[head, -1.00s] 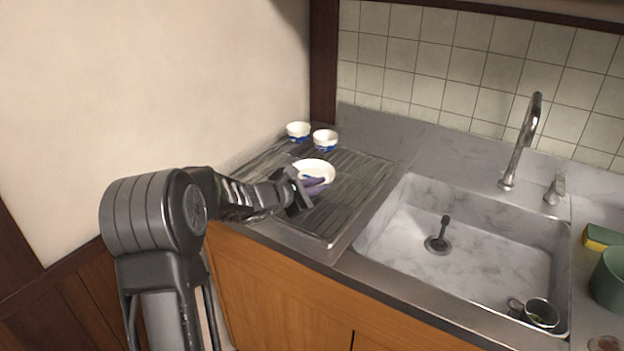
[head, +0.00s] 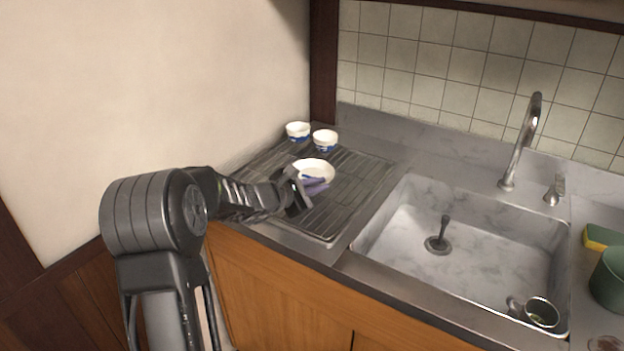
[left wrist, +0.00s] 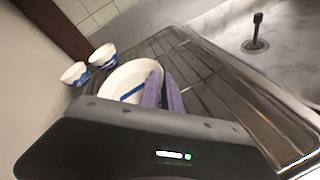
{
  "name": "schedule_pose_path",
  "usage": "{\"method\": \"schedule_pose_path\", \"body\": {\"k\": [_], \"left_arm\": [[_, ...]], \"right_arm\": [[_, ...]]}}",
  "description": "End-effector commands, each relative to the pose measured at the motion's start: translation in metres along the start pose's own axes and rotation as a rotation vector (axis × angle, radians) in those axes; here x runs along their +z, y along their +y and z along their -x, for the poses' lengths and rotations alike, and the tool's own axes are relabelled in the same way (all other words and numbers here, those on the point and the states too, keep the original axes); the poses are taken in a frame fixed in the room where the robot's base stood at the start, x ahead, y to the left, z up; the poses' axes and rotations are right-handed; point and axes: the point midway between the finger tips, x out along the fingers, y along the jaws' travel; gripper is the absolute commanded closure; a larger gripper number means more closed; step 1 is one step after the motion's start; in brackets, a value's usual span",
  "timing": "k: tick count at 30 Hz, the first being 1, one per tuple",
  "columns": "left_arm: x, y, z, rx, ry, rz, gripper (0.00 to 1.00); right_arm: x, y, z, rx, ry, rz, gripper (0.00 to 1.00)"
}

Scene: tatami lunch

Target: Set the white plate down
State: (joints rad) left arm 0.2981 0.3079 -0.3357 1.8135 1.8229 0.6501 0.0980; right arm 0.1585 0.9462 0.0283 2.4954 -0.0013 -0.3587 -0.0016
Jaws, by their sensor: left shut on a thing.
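The white plate (head: 316,168) is over the ribbed drainboard (head: 358,180) left of the sink, just in front of two small bowls. In the left wrist view the plate (left wrist: 124,78) looks like a shallow dish with a blue mark, and it lies at the purple fingertips. My left gripper (head: 313,185) is shut on the plate's near rim; the fingers (left wrist: 164,94) also show in the left wrist view. The plate looks close to level. I cannot tell whether its underside touches the drainboard. My right gripper is not in view.
Two blue-and-white bowls (head: 298,131) (head: 325,140) stand at the drainboard's back. The sink (head: 470,255) is to the right, with a cup (head: 541,313) in it. A faucet (head: 522,140), a sponge (head: 601,237) and a green container (head: 609,280) are further right. The drainboard's right side is clear.

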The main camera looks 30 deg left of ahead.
Motion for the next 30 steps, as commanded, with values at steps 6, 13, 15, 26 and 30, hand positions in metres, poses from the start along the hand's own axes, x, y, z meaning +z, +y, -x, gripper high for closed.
{"method": "schedule_pose_path", "body": {"k": [6, 13, 15, 26, 30], "left_arm": [[-0.003, -0.001, 0.000, -0.001, 0.005, 0.002, 1.00], [0.006, 0.006, 0.004, 0.000, 0.003, 0.000, 1.00], [0.014, 0.012, 0.006, 0.002, 0.002, -0.001, 1.00], [0.066, 0.052, 0.027, 0.001, 0.000, -0.002, 1.00], [0.074, 0.059, 0.031, 0.002, 0.000, -0.001, 1.00]], "right_arm": [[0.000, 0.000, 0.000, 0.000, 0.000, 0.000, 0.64], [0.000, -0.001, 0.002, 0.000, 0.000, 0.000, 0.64], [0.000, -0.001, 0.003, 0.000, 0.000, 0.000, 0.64], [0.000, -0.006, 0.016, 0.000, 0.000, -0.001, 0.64], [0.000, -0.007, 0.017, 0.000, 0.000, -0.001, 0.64]]}}
